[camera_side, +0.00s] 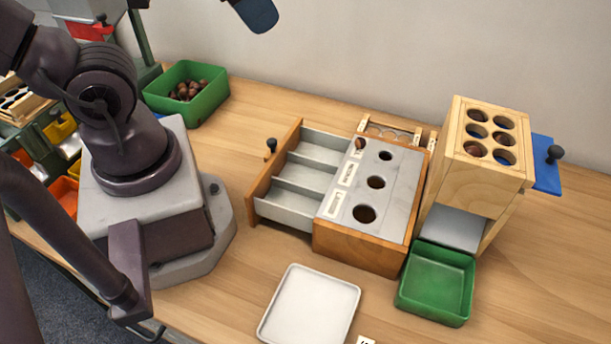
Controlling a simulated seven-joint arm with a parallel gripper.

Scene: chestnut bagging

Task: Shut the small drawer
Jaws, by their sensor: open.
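The drawer (313,148) stands pulled out from the left side of a wooden box with a grey top (395,190). It has a wooden front panel (262,180) with a black knob (271,145), and its light grey compartments look empty. My gripper (142,318) appears to be the dark end piece at the lower left, in front of my base. It is open and well apart from the drawer, to its lower left. Its fingertips are small and hard to make out.
A wooden block with holes (480,200) and a blue slide (546,172) stands right of the box. A green tray (436,284) and a white tray (309,307) lie in front. A green bin of chestnuts (187,92) stands behind. Table left of the drawer is clear.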

